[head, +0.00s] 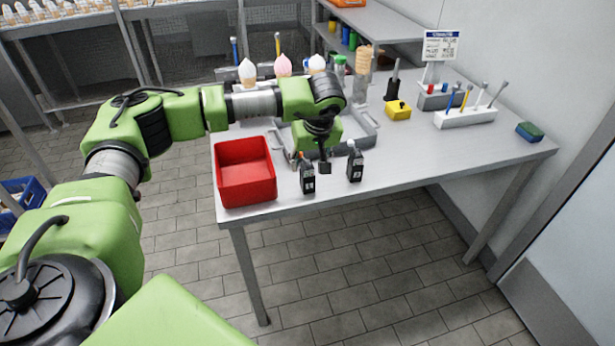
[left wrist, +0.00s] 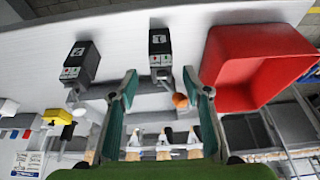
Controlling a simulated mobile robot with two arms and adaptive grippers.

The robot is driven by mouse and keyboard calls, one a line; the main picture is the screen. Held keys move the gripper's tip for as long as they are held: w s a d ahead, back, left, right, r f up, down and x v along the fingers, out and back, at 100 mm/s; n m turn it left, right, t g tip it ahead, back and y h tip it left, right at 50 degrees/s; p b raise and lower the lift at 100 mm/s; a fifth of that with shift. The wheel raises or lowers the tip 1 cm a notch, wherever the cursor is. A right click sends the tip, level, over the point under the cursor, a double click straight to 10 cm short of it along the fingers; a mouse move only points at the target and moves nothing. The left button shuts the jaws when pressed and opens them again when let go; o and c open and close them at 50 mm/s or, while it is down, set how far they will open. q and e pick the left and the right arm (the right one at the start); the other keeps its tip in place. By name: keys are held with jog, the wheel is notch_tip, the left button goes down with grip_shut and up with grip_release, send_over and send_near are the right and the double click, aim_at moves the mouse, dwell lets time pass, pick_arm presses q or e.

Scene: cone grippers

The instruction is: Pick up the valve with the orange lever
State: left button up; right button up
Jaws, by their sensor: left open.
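The valve with the orange lever (head: 308,180) is a small black block near the table's front edge, just right of the red bin; its orange end shows at its top. In the left wrist view this valve (left wrist: 160,43) is ahead, with its orange tip near the right-hand finger in the picture. A similar black valve (head: 355,167) with a pale lever stands to its right and shows in the left wrist view (left wrist: 82,62). My left gripper (head: 323,168) is open and empty, close beside the orange-lever valve, between the two valves in the head view. My right gripper is not in view.
The red bin (head: 246,190) stands close on the left. A grey tray (head: 365,130) lies behind the valves. Ice cream cones (head: 283,68), a yellow box (head: 398,110) and a white tool holder (head: 465,117) stand farther back. The table's front right (head: 440,155) is clear.

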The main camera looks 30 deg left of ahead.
aim_at(306, 173)
pick_arm(q)
jog(key=x, duration=0.3)
jog(key=p+x, duration=0.1)
jog(key=x, duration=0.3)
jog(key=shift+s+a, duration=0.1)
jog(key=shift+s, duration=0.05)
jog(key=shift+w+a+f, duration=0.2)
jog(key=shift+f, duration=0.35)
grip_shut()
